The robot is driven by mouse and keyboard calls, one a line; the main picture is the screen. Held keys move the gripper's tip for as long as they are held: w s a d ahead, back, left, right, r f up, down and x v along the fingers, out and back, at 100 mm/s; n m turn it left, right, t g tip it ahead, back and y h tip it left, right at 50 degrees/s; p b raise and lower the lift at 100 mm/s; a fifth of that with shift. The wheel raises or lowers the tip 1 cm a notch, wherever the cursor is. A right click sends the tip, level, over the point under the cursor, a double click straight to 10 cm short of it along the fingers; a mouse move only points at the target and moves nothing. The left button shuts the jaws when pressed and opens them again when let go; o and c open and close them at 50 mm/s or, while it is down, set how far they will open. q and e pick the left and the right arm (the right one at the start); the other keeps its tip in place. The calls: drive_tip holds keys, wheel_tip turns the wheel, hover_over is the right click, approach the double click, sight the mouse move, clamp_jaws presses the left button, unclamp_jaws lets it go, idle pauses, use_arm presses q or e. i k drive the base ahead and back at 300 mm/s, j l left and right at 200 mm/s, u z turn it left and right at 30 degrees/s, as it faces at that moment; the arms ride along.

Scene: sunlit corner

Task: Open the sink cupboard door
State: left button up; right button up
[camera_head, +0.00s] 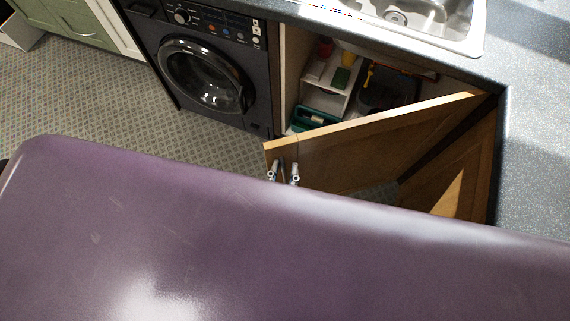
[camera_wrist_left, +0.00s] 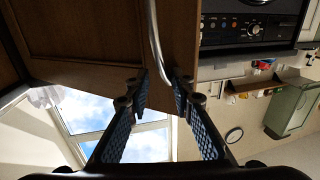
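The wooden sink cupboard door (camera_head: 375,145) stands open, swung out from the cupboard under the sink, its free edge toward the middle of the head view. In the left wrist view the door (camera_wrist_left: 95,35) fills the upper left, with its curved silver handle (camera_wrist_left: 153,35). My left gripper (camera_head: 283,173) is at the door's free edge. In the left wrist view its fingers (camera_wrist_left: 160,88) are apart, one on each side of the handle's end, with a gap visible. Whether either finger touches the handle cannot be told. My right gripper is not in view.
The open cupboard shows a white shelf unit (camera_head: 327,95) and several items inside. A black washing machine (camera_head: 205,80) stands left of it. The sink (camera_head: 430,20) is above. Another wooden front (camera_head: 465,170) lies right of the door. Tiled floor (camera_head: 90,100) is clear at left.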

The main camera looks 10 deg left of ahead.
sight(344, 158)
drive_tip(key=k+j, duration=0.2)
drive_tip(key=k+j+z, duration=0.1)
drive_tip(key=k+j, duration=0.15)
drive_tip(key=j, duration=0.2)
drive_tip(key=j+z, duration=0.25)
drive_tip(key=j, duration=0.15)
